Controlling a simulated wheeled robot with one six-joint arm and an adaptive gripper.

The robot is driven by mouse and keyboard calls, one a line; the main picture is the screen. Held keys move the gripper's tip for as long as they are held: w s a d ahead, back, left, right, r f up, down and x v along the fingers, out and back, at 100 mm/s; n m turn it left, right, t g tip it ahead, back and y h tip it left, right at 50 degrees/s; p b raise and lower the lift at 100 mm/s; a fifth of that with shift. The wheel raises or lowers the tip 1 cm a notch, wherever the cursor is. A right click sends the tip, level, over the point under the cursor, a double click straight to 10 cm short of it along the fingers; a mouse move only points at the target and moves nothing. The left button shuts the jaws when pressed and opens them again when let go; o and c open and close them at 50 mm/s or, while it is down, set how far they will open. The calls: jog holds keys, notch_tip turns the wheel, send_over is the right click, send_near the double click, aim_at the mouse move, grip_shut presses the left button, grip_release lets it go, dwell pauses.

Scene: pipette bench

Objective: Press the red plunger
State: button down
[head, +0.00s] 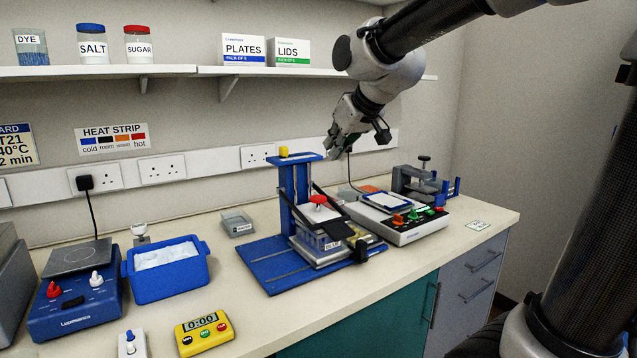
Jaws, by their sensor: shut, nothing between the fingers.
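The red plunger (318,200) is a small red knob on top of a pale block in the blue stand (287,196). It stands upright near the middle of the bench. My gripper (333,154) is shut and empty. In the picture it is above and slightly right of the plunger, clearly apart from it, pointing down. A yellow knob (283,151) tops the stand's column, left of my gripper. Below the plunger are a labelled box (322,241) and stacked plates, partly hidden by a dark clamp arm.
A white device with coloured knobs (408,228) stands right of the stand, with a grey clamp (415,180) behind it. A blue ice tub (168,285), yellow timer (204,333) and blue hot plate (75,302) are left. The wall shelf (180,71) runs above the bench.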

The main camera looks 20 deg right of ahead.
send_over(316, 196)
jog(key=s, duration=0.2)
jog(key=f, duration=0.7)
jog(key=shift+w+d, duration=0.1)
jog(key=shift+d, duration=0.1)
notch_tip(316, 196, down, 3)
jog(key=shift+w+f, duration=0.15)
jog(key=shift+f, duration=0.45)
jog(key=shift+f, duration=1.25)
